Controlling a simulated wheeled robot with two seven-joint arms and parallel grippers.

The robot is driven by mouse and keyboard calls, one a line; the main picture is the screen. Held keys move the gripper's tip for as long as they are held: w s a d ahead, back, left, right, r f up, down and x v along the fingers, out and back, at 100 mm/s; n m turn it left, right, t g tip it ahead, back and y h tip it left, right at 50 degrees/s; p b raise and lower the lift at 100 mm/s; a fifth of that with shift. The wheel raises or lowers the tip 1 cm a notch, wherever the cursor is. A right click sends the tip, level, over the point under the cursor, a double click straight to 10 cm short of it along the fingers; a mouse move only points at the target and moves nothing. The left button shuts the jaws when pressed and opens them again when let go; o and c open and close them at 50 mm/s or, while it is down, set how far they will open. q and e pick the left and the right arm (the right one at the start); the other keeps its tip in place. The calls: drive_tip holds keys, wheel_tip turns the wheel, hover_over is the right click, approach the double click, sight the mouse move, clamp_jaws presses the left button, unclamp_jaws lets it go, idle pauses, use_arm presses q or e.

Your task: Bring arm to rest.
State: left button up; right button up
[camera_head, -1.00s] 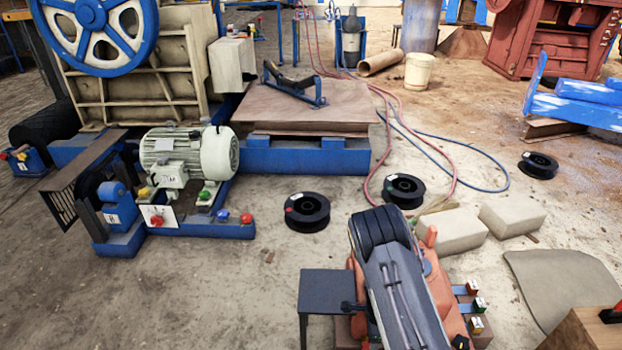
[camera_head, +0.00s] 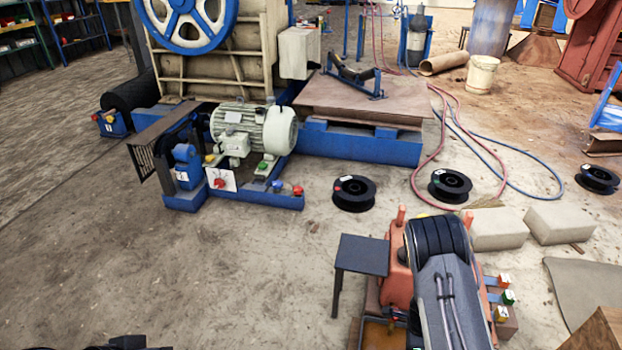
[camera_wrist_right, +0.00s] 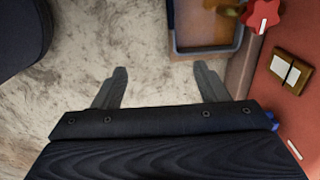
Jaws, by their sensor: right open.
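My right gripper (camera_wrist_right: 161,80) shows in the right wrist view with its two fingers spread wide and nothing between them. Pale, stained concrete floor lies below the fingers. The edge of an orange machine with a small tray is just beyond and to the right of them. In the head view a black and grey arm link, which looks like my right arm, extends from the bottom edge over the orange machine (camera_head: 397,262); its gripper is hidden there. A dark piece at the bottom left edge may be part of my left arm; no left jaws show.
A grey side table (camera_head: 362,255) stands left of the orange machine. A pale green motor (camera_head: 255,128) sits on a blue frame farther back. Black reels (camera_head: 354,193), hoses and stone blocks (camera_head: 497,229) lie behind the machine. The floor at the left front is clear.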

drive_tip(key=s+a+r+n+t+y, duration=0.1)
drive_tip(key=a+r+n+t+y, duration=0.2)
drive_tip(key=r, duration=1.1)
drive_tip(key=s+a+r+n+y, duration=0.2)
drive_tip(key=a+r+n, duration=0.15)
drive_tip(key=r, duration=0.95)
drive_tip(key=s+r+n+t+h, duration=0.1)
drive_tip(key=s+r+n, duration=0.5)
drive_tip(key=s, duration=0.3)
drive_tip(key=s+r+n+t, duration=0.2)
drive_tip(key=s+r+n, duration=0.45)
drive_tip(key=s, duration=0.35)
wheel_tip(320, 180, up, 31)
drive_tip(key=p, duration=3.1)
drive_tip(key=shift+w+a+r+p, duration=0.2)
drive_tip(key=shift+w+a+p, duration=0.1)
drive_tip(key=shift+a, duration=0.1)
drive_tip(key=shift+c, duration=0.4)
